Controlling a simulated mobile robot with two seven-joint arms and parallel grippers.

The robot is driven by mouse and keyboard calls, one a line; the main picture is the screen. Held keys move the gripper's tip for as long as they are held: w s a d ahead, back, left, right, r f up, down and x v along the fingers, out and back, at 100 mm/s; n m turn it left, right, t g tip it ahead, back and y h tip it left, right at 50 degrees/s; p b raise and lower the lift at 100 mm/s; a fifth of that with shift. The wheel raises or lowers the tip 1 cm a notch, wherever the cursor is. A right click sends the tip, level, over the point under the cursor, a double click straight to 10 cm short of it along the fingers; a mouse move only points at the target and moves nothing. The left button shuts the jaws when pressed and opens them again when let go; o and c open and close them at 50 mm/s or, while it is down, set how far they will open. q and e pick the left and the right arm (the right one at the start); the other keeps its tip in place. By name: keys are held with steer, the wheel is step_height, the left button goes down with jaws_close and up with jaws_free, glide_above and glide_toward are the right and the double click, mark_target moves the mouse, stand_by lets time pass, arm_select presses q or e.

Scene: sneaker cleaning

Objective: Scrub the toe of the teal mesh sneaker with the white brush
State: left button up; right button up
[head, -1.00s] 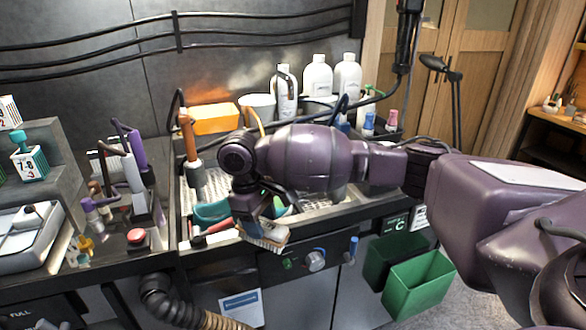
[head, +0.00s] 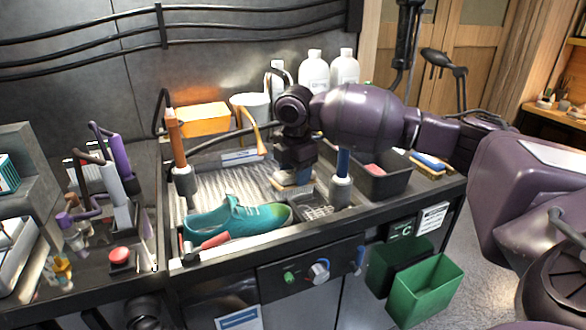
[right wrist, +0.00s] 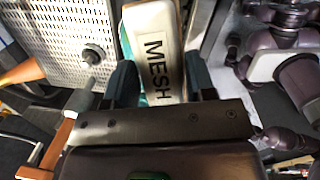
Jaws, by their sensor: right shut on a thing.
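The teal sneaker (head: 222,222) lies at the front of the sink tray, its yellow-green toe (head: 277,214) pointing right. My right gripper (head: 294,168) is behind and above the toe, shut on the white brush (head: 292,184), bristles down. A gap shows between brush and toe in the head view. In the right wrist view the brush (right wrist: 157,55) has a white back marked "MESH" and sits between the two fingers (right wrist: 160,85). A strip of teal shows beside it there. My left gripper is not in view.
A red-handled tool (head: 205,244) lies along the tray's front, by the shoe's heel. A blue-topped cylinder (head: 341,180) stands right of the brush. A dark bin (head: 380,178) and another brush (head: 428,162) lie farther right. An orange-handled tool (head: 180,150) stands at left.

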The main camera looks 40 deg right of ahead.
mark_target(290, 194)
steer(key=shift+w+d+f, duration=0.1)
steer(key=shift+f, duration=0.1)
steer(key=f+b, duration=0.2)
steer(key=f, duration=0.1)
steer(key=shift+a+f+b, duration=0.15)
steer(key=shift+a+b, duration=0.2)
steer(key=shift+w+a+f+b, duration=0.1)
steer(key=shift+a+f+b, duration=0.05)
steer(key=shift+f+b, duration=0.3)
steer(key=shift+w+a+f+b, duration=0.1)
steer(key=shift+f+b, duration=0.2)
steer(key=shift+f, duration=0.2)
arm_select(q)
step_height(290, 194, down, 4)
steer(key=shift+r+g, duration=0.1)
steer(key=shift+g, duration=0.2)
arm_select(e)
steer(key=shift+a+f, duration=0.1)
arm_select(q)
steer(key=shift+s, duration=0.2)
arm_select(e)
steer(key=shift+s, duration=0.1)
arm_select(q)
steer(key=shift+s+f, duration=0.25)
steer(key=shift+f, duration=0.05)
arm_select(e)
steer(key=shift+f, duration=0.3)
